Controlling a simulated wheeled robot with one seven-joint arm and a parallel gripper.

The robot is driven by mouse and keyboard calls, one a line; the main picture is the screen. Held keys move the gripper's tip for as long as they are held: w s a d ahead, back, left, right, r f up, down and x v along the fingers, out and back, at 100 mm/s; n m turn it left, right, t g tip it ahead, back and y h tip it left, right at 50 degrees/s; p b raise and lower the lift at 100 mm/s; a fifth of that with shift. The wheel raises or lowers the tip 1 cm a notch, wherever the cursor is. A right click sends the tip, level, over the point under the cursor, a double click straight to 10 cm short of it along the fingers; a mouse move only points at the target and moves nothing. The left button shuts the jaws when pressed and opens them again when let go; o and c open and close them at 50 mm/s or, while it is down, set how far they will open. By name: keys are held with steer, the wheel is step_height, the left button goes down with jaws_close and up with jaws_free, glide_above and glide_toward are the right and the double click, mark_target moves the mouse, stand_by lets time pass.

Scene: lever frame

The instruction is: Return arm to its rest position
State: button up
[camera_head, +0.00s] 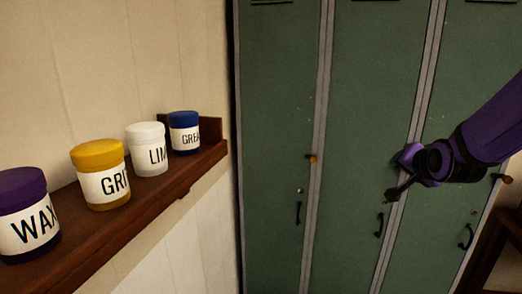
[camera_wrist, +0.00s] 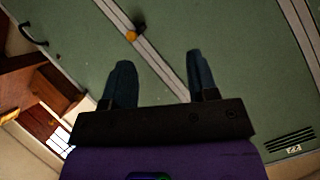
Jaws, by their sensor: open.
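My purple arm reaches in from the right in the head view, and my gripper (camera_head: 392,190) is in front of the green lockers (camera_head: 275,110), near the strip between the middle and right doors. In the wrist view my gripper (camera_wrist: 160,80) shows two dark fingers spread apart with nothing between them. Beyond the fingers is a locker door with a small orange-tipped knob (camera_wrist: 131,36) beside a grey strip. The head view does not clearly show whether the gripper touches the locker.
A brown shelf (camera_head: 150,222) on the left wall holds a purple WAX jar (camera_head: 27,215), a yellow jar (camera_head: 100,174), a white jar (camera_head: 147,148) and a blue jar (camera_head: 184,133). Black handles (camera_head: 298,213) stick out from the doors. Dark wooden furniture (camera_head: 505,240) stands at the lower right.

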steer(key=s+a+r+n+g, duration=0.2)
steer(key=s+n, duration=0.1)
steer(key=s, duration=0.6)
steer(key=s+a+r+n+g+y, duration=0.1)
steer(key=s+r+n+g, duration=0.1)
steer(key=s, duration=0.7)
steer(key=s+a+r+n+g, duration=0.2)
steer(key=s+n+g, duration=0.1)
steer(key=s, duration=0.6)
steer(key=shift+s+a+n+y, duration=0.3)
steer(key=shift+r, duration=0.15)
